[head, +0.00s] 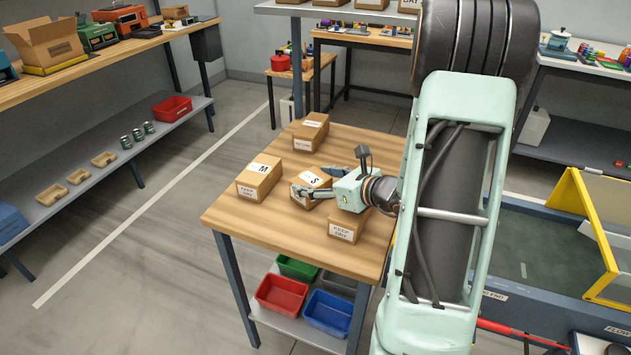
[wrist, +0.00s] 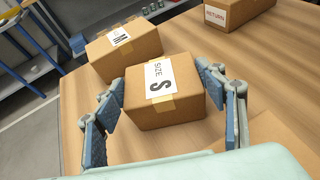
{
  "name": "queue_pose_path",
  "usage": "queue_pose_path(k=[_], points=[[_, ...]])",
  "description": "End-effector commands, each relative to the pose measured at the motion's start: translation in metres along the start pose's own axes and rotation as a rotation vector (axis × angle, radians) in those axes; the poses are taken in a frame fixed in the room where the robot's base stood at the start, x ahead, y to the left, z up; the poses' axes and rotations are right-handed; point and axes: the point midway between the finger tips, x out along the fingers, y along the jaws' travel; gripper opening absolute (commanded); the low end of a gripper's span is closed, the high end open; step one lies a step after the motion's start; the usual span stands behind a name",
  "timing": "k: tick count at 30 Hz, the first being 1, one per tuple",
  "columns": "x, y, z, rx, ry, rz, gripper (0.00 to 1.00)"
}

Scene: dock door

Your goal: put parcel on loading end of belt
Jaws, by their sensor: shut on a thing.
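The parcel between my fingers is a small cardboard box marked "SIZE S" (wrist: 168,105), on the wooden table (head: 350,142); it also shows in the head view (head: 306,203). My gripper (wrist: 163,92) has a finger against each side of it and is shut on it. In the head view my gripper (head: 318,185) partly covers the box. The belt (head: 535,240) lies at the right, dark, with blue side rails. A label ending in "END" (head: 495,295) is on its near rail; my arm hides part of the belt.
Other boxes stand close by: one marked M (head: 259,180), a RETURN box (head: 311,133) and a KEEP DRY box (head: 345,228). A yellow-framed clear guard (head: 590,230) stands over the belt. Coloured bins (head: 281,293) sit under the table. The floor at left is clear.

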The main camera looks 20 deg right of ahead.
Motion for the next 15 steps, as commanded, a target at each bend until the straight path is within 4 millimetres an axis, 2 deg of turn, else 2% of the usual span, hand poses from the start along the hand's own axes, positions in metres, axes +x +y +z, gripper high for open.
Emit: queue_pose_path(k=[1, 2, 6, 15], points=[[0.0013, -0.0002, -0.0027, -0.001, -0.001, 0.000, 0.35], [0.0008, -0.0001, -0.0022, 0.000, 0.000, 0.000, 0.67], [0.0005, -0.0001, -0.0016, 0.000, 0.000, 0.000, 0.82], [0.0001, -0.0002, -0.0008, 0.000, 0.000, 0.000, 0.82]])
